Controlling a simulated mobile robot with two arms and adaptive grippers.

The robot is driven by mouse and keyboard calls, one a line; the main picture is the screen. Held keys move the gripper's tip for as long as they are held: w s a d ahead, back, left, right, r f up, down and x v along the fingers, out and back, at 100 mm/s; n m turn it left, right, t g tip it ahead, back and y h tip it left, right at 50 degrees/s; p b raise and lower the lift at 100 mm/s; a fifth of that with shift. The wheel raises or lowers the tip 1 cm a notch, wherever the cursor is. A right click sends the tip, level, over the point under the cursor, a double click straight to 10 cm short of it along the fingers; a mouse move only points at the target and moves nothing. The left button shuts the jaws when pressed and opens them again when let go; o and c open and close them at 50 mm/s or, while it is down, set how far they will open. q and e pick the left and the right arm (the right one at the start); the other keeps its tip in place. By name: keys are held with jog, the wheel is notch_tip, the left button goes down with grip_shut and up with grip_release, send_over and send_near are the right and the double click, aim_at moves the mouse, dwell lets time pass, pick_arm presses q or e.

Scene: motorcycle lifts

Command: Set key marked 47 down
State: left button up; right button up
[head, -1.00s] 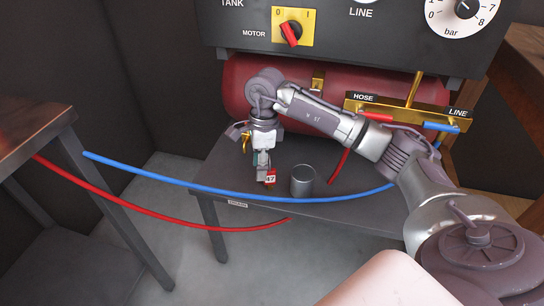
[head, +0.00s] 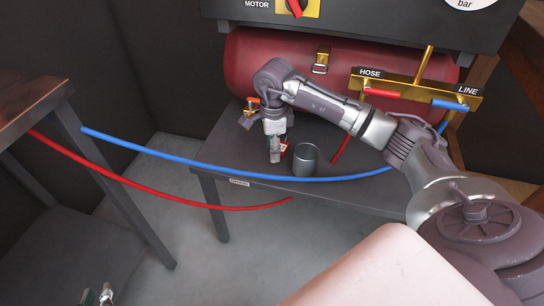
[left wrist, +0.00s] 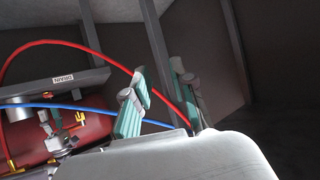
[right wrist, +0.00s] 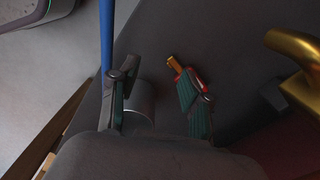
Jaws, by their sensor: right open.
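The key's red tag (head: 284,148) shows beside my right gripper (head: 275,160) in the head view, low over the grey bench. In the right wrist view the brass key end (right wrist: 174,64) and red tag (right wrist: 203,85) appear at the right finger, which hides part of them. My right gripper (right wrist: 158,95) is open, its fingers apart. I cannot make out whether the key touches the bench, and its number is not readable now. My left gripper (left wrist: 158,70) is open and empty; its fingertips also show low in the head view (head: 97,297).
A grey metal cup (head: 306,160) stands on the bench (head: 345,192) right of my right gripper. Blue (head: 230,168) and red (head: 180,200) hoses cross in front. A red tank (head: 390,80) and brass hose rack (head: 415,88) stand behind. Another table (head: 30,100) is at left.

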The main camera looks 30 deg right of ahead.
jog(key=shift+f, duration=0.3)
jog(key=shift+f, duration=0.25)
dwell(0.5)
grip_shut()
jog(key=o, duration=0.6)
grip_release()
jog(key=shift+r, duration=0.1)
